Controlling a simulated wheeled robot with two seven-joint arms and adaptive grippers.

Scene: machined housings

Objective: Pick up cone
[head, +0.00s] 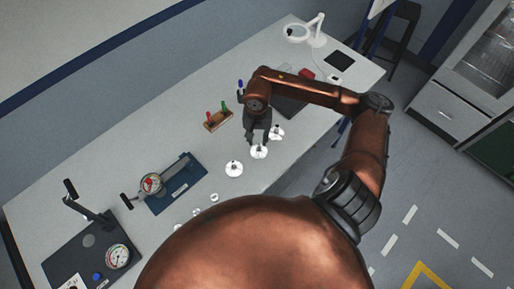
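Several small white machined parts lie on the grey table; at this size I cannot tell for sure which one is the cone. One white part (259,153) is right under my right gripper (258,142). The gripper points down with its dark fingers apart, just above or around the top of that part; I cannot tell whether they touch it. A second white part (234,169) sits to the left, and a third (277,133) is just right of the fingers, partly hidden by them. My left gripper is not in view.
A wooden block (217,121) with red and green pieces stands left of the gripper. A blue fixture (175,187) with a gauge and a dark gauge stand (91,250) are farther left. Small white rings (214,197) lie near the front edge. A magnifier lamp (314,38) is at the back.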

